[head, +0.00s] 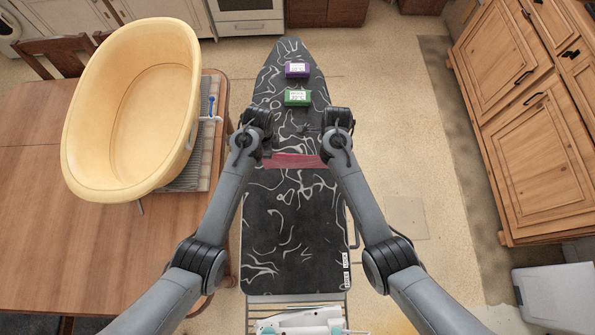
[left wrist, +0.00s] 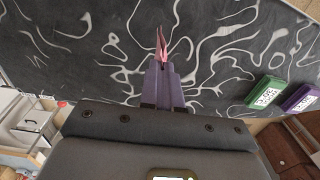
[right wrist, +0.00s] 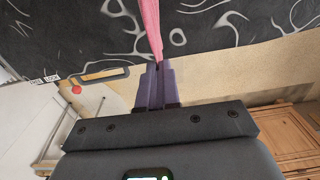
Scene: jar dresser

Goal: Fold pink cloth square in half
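The pink cloth (head: 294,161) shows in the head view as a narrow strip spanning the ironing board (head: 290,235) between my two grippers. My left gripper (left wrist: 162,68) is shut on the cloth's left end, where a small folded bit of pink cloth (left wrist: 160,45) stands out from the fingertips. My right gripper (right wrist: 156,66) is shut on the right end, and the pink cloth (right wrist: 150,25) runs away from its fingertips as a band. The wrists hide the fingertips in the head view. I cannot tell whether the cloth's lower edge touches the board.
A green box (head: 297,97) and a purple box (head: 297,70) lie on the board's far part. A yellow tub (head: 140,105) stands on the wooden table (head: 100,240) at left. The board's near half is clear. Wooden cabinets (head: 540,130) stand at right.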

